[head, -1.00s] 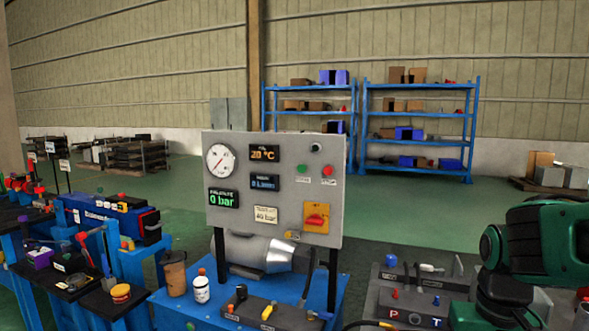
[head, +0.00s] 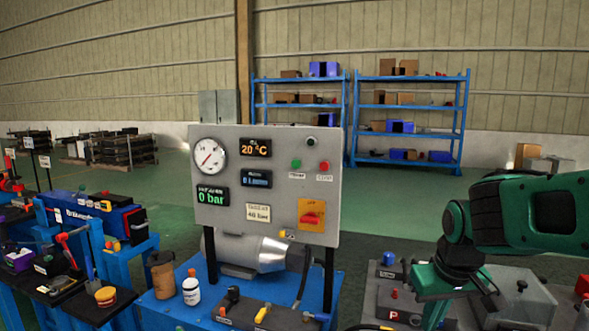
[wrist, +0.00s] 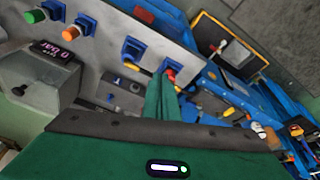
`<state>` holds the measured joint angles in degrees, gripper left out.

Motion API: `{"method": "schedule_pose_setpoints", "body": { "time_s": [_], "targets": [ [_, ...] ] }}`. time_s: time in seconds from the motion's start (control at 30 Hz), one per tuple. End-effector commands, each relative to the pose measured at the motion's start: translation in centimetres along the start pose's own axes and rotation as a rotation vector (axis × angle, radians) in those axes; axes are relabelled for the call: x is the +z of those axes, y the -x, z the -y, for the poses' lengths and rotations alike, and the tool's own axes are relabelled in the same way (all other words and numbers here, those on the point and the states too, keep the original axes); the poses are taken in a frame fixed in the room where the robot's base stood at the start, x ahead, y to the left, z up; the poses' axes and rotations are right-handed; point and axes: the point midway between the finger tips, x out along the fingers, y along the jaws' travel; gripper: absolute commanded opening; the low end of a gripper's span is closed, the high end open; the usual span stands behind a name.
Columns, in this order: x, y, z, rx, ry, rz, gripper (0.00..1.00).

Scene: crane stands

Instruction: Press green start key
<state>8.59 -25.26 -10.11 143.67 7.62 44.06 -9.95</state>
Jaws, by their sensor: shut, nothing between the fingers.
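The green key (head: 296,164) is on the upright grey control panel (head: 230,222), left of a red key (head: 324,167). Small labels sit beneath both; their text is too small to read surely. My gripper (head: 428,312) is low at the right in the head view, apart from the panel and pointing down. In the wrist view its green fingers (wrist: 160,105) are together with nothing between them.
The panel carries a round gauge (head: 209,158), lit displays and a red rotary switch (head: 312,218) on a yellow plate. A grey block with P (head: 395,291) is near my gripper.

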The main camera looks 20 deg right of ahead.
Motion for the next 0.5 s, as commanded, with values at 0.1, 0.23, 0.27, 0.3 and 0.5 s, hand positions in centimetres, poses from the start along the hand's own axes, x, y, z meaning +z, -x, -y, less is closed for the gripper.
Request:
{"method": "schedule_pose_setpoints", "body": {
  "time_s": [0.1, 0.23, 0.27, 0.3, 0.5],
  "targets": [
    [-6.9, 0.2, 2.5, 0.007, 0.193, -0.18, 0.0],
    [-13.9, 1.4, 6.0, 0.019, 0.385, -0.38, 0.0],
    [-15.4, 1.8, 6.9, 0.022, 0.427, -0.427, 0.0],
    [-17.3, 2.4, 8.2, 0.028, 0.482, -0.488, 0.0],
    [-25.6, 6.5, 15.8, 0.063, 0.731, -0.808, 0.0]
  ]
}}
